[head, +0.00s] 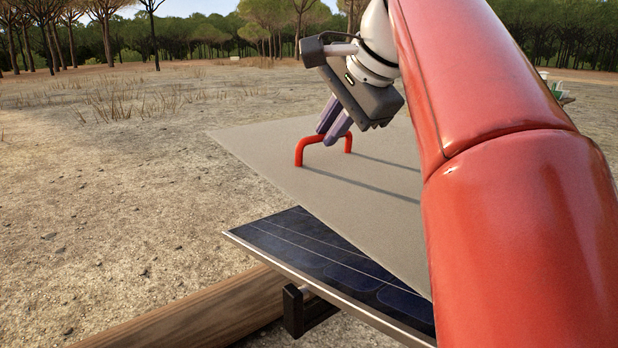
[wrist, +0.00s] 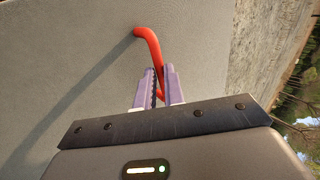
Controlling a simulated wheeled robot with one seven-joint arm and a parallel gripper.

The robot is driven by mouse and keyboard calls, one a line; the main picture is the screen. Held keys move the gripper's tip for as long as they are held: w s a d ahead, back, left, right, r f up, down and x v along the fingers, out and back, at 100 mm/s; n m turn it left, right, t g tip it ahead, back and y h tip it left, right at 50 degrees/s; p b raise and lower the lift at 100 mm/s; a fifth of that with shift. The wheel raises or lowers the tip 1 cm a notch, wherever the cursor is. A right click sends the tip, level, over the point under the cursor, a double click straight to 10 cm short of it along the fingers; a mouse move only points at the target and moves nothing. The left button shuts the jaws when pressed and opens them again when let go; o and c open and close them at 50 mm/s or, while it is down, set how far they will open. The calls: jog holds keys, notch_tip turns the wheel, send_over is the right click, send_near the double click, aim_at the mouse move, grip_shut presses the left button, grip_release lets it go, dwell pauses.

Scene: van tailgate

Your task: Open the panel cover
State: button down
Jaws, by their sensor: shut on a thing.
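The panel cover (head: 270,140) is a flat grey sheet, raised at an angle to the dark solar panel (head: 310,250), whose near-left part is uncovered. A red bar handle (head: 301,150) stands on the cover's upper face. My gripper (head: 333,138) is shut on the handle, its purple fingers around the bar. In the wrist view, the red handle (wrist: 149,45) runs between the two purple fingers (wrist: 157,88), with the grey cover (wrist: 80,50) behind. My red arm hides the right part of the cover and panel.
A wooden log or beam (head: 220,312) and a black bracket (head: 293,310) are under the panel's near edge. Dry open ground (head: 100,200) lies to the left. A table with small items (head: 556,88) stands far right, partly hidden. Trees line the back.

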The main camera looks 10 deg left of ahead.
jog(key=s+d+r+t+y+b, duration=0.1)
jog(key=s+d+r+t+y, duration=0.15)
jog(key=s+d+r, duration=0.4)
jog(key=s+d+r+t+y, duration=0.2)
jog(key=s+d+r+y, duration=0.15)
jog(key=r, duration=0.65)
jog(key=s+d+r+t+y+b, duration=0.1)
jog(key=s+d+r+t+y, duration=0.1)
jog(key=s+d+r, duration=0.35)
jog(key=s+d+r+t+y+b, duration=0.1)
jog(key=s+d+t+y+b, duration=0.2)
jog(key=s+d, duration=0.6)
jog(key=s+d+r+t+y+b, duration=0.1)
jog(key=s+d+t+y+b, duration=0.2)
jog(key=s+d+b, duration=0.4)
jog(key=shift+s+d+y, duration=0.7)
jog(key=shift+s+d, duration=0.45)
jog(key=shift+d, duration=2.9)
jog(key=shift+t, duration=0.25)
jog(key=shift+r, duration=0.1)
jog(key=c, duration=1.5)
grip_release()
